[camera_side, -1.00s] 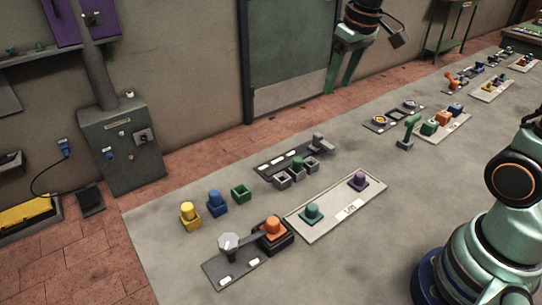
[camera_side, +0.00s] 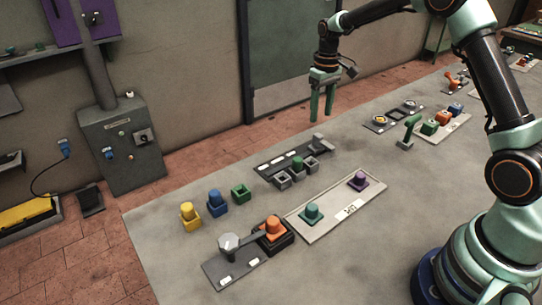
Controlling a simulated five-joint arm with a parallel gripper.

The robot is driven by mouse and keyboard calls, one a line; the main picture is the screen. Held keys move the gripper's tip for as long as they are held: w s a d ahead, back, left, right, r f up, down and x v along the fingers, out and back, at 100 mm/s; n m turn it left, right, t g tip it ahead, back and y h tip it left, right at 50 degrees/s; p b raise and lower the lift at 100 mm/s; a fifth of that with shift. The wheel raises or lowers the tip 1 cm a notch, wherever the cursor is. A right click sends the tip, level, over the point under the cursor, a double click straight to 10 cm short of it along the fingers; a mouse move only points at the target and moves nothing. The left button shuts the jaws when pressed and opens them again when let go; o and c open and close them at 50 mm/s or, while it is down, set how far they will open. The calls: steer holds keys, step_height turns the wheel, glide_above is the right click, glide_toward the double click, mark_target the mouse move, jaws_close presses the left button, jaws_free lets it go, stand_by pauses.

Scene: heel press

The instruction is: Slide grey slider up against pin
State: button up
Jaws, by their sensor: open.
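My gripper (camera_side: 322,117) hangs with its green fingers pointing down, apart and empty, above the back of the table. A dark rail plate (camera_side: 268,167) lies below and left of it, with white labels and a green piece (camera_side: 297,162). A grey block with a bar (camera_side: 318,140) stands at its right end. A row of grey open sockets (camera_side: 297,177) sits along its front edge. I cannot tell for sure which grey part is the slider, and the pin is too small to make out. My gripper touches none of these.
A pale board (camera_side: 325,220) with green and purple pegs lies in front. A dark plate (camera_side: 215,273) with a grey knob and orange peg is at the front left. Yellow, blue and green (camera_side: 240,193) pieces stand left. A green lever (camera_side: 409,131) stands right.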

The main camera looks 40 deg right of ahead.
mark_target(318, 135)
step_height(318, 135, down, 9)
steer(key=shift+r, duration=0.1)
steer(key=shift+c, duration=0.3)
jaws_close()
steer(key=shift+a, duration=0.1)
stand_by(1.3)
